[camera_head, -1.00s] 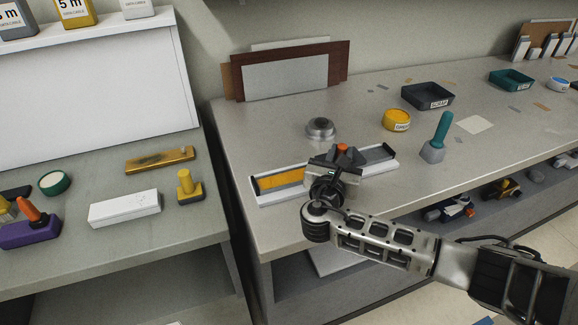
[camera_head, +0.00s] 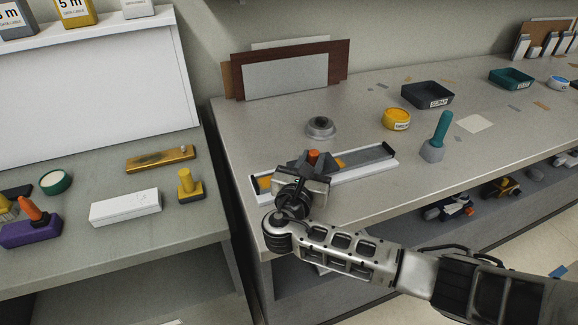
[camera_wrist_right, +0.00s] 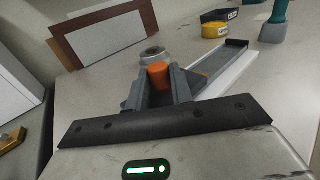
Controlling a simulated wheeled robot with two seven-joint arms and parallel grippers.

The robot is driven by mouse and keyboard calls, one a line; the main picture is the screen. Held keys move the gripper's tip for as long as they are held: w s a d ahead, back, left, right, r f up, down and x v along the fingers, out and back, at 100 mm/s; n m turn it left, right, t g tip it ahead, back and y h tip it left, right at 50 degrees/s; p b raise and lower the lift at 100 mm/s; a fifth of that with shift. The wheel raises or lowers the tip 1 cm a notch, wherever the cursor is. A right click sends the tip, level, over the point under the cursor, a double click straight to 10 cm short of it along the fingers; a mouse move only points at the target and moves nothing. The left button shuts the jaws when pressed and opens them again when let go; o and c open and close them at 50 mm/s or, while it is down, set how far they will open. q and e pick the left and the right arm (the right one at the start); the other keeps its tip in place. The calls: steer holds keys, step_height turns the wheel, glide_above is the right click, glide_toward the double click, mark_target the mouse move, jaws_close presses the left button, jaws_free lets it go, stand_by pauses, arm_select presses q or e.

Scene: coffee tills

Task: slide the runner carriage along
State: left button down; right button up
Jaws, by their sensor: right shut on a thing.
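The runner carriage shows as an orange knob (camera_head: 313,157) over a white-edged track (camera_head: 380,168) on the grey bench. The track has a dark channel, with yellow showing on both sides of my gripper. My right gripper (camera_head: 308,164) is over the left half of the track, shut on the orange knob. In the right wrist view the knob (camera_wrist_right: 159,75) stands between the two grey fingers, and the track runs off to the upper right. The rest of the carriage is hidden by the gripper. My left gripper is not in view.
A round metal piece (camera_head: 320,127) stands behind the track. A yellow tub (camera_head: 396,119), a dark tray (camera_head: 428,94) and a teal-handled tool (camera_head: 438,137) stand to the right. Framed panels (camera_head: 287,72) lean at the wall. A gap separates the left bench.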

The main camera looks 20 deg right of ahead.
steer(key=shift+s+a, duration=0.15)
steer(key=shift+a, duration=1.2)
steer(key=shift+s+a, duration=0.15)
steer(key=shift+a, duration=1.15)
steer(key=shift+a, duration=1.1)
steer(key=o, duration=1)
steer(key=shift+s+d, duration=0.1)
